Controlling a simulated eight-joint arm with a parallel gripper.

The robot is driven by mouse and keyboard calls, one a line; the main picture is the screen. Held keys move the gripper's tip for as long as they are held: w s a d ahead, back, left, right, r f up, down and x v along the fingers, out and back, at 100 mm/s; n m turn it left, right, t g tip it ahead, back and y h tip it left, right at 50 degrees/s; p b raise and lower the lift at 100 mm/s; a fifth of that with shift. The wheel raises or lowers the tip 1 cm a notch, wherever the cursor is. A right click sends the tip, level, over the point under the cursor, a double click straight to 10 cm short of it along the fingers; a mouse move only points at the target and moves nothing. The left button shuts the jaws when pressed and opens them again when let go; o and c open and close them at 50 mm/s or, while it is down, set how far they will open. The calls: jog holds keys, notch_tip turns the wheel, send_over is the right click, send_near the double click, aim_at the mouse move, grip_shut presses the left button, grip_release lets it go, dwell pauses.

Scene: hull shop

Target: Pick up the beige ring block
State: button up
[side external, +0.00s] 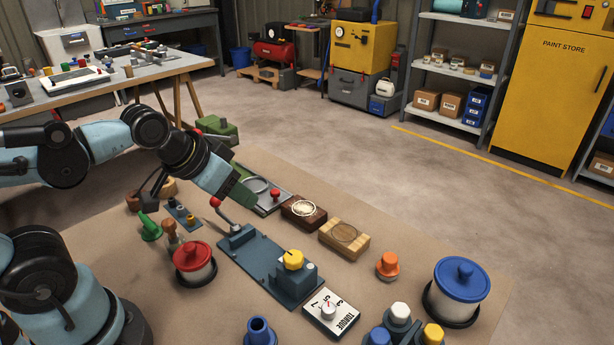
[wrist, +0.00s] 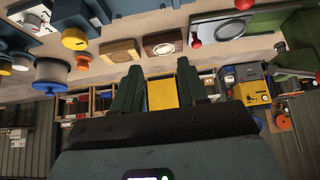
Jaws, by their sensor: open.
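Two ring-marked blocks lie side by side on the brown-topped table. One is a light beige wooden block (side external: 344,240) with a thin ring on top. The other is a dark brown block (side external: 303,212) with a pale cream ring. In the wrist view the beige block (wrist: 121,51) is left of the dark one (wrist: 162,44), both beyond my fingertips. My gripper (side external: 243,193) is left of both blocks in the side view, above the table and apart from them. Its two green fingers are spread and empty in the wrist view (wrist: 159,65).
A slate fixture with a yellow knob (side external: 292,260) and a red-tipped lever (side external: 216,203) stands below my gripper in the picture. An orange knob (side external: 387,265), a blue-lidded pot (side external: 462,290) and a red-lidded pot (side external: 194,262) stand around. A grey tray (side external: 270,203) lies behind the gripper.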

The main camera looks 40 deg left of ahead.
jog(key=o, duration=0.9)
jog(key=n+g+h, duration=0.1)
jog(key=n+g, duration=0.6)
jog(key=n, duration=1.1)
send_over(344, 233)
jog(key=a, duration=0.2)
notch_tip(344, 233, down, 2)
jog(key=f, duration=0.4)
jog(key=d+f, duration=0.1)
jog(key=f, duration=0.6)
jog(key=shift+d+f, duration=0.3)
jog(key=shift+d, duration=0.1)
